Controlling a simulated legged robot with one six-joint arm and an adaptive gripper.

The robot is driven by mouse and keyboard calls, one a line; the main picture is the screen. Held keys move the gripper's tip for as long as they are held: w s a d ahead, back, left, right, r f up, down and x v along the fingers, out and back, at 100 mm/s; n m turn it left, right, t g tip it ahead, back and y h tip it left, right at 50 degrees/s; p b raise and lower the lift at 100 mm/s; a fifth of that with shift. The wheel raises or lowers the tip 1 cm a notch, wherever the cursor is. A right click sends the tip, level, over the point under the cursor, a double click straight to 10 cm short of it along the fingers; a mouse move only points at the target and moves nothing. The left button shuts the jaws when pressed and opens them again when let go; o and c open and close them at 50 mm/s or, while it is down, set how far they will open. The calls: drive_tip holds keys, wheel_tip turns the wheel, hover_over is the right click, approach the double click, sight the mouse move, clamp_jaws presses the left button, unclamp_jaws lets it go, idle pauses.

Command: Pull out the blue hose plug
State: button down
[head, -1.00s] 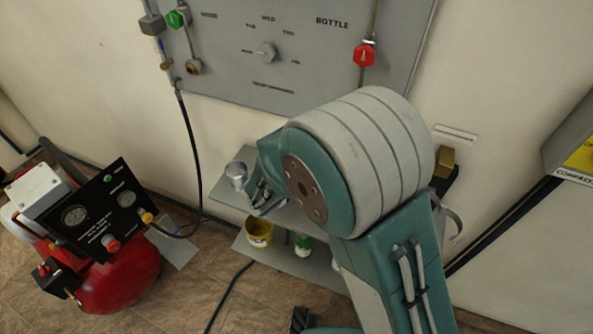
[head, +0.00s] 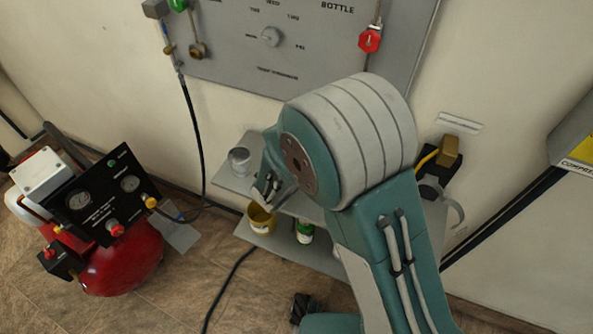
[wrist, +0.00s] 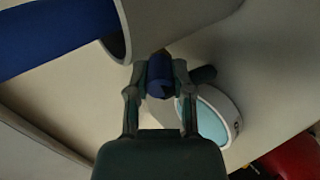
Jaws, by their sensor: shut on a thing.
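In the wrist view the fingers of my gripper (wrist: 157,92) are shut on a small dark blue piece, the blue hose plug (wrist: 160,71). Only its near part shows between the fingertips. A large pale grey tube end (wrist: 165,22) lies just beyond it at the top, and a broad blue band (wrist: 45,40) runs out of it to the left. I cannot tell whether the plug is still seated in anything.
A grey panel (head: 230,60) with valves hangs on the wall above a two-level shelf (head: 228,178) holding a glass (head: 240,161) and a yellow cup (head: 261,219). A red compressor (head: 125,265) stands at left. A black hose (head: 194,125) hangs from the panel.

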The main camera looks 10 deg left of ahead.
drive_tip(key=shift+d+f, duration=0.15)
drive_tip(key=shift+d, duration=0.2)
drive_tip(key=shift+f, duration=0.1)
drive_tip(key=shift+a+f, duration=0.1)
drive_tip(key=shift+a, duration=0.05)
drive_tip(key=shift+c, duration=2.4)
unclamp_jaws()
drive_tip(key=shift+a, duration=0.2)
drive_tip(key=shift+o, duration=0.2)
drive_tip(key=shift+a, duration=0.15)
drive_tip(key=shift+s+d, duration=0.1)
drive_tip(key=shift+d, duration=0.2)
drive_tip(key=v, duration=1.1)
drive_tip(key=shift+s+r, duration=0.25)
drive_tip(key=shift+r, duration=0.05)
drive_tip(key=shift+a, duration=0.15)
